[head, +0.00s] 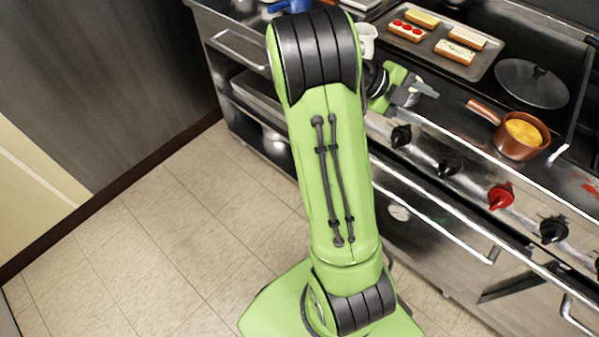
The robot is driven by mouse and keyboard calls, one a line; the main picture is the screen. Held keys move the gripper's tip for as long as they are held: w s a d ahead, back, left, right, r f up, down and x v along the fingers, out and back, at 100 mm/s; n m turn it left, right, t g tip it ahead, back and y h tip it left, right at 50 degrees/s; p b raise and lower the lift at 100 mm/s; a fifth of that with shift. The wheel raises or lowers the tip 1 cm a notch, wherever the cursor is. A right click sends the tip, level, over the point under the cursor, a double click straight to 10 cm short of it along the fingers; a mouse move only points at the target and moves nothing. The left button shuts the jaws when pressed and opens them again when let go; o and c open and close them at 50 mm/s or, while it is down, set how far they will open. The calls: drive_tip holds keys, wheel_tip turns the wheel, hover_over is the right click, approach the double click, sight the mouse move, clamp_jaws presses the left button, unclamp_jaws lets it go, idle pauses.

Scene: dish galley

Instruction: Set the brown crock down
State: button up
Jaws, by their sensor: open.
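I see no brown crock that I can make out in the head view; my arm covers part of the counter. My gripper (424,91) is open and sits over the front edge of the stove, below the tray. Nothing shows between its fingers. A brown, copper-coloured saucepan (514,148) with yellow contents stands to its right, apart from it, its handle pointing towards the gripper. A white container (367,40) stands behind my arm, partly hidden.
A tray (482,67) with several topped bread slices lies on the stove. A dark round lid (531,84) lies right of it. Knobs, one of them red (500,196), and rail handles stick out from the front. A blue object (291,6) is at the top. The tiled floor at left is clear.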

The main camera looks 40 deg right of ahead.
drive_tip(key=w+a+r+n+t+y, duration=0.1)
drive_tip(key=w+a+n+t+y, duration=0.3)
drive_tip(key=a+n+t, duration=0.85)
drive_tip(key=s+a+n+y, duration=0.3)
drive_tip(key=a+n, duration=0.8)
drive_tip(key=n, duration=0.1)
drive_tip(key=s+a+r+n+y, duration=0.1)
drive_tip(key=s+a+n+y, duration=0.2)
drive_tip(key=a+n, duration=0.7)
drive_tip(key=n, duration=0.3)
drive_tip(key=shift+s+a+r, duration=0.25)
drive_tip(key=shift+s+a, duration=0.05)
drive_tip(key=shift+a, duration=0.05)
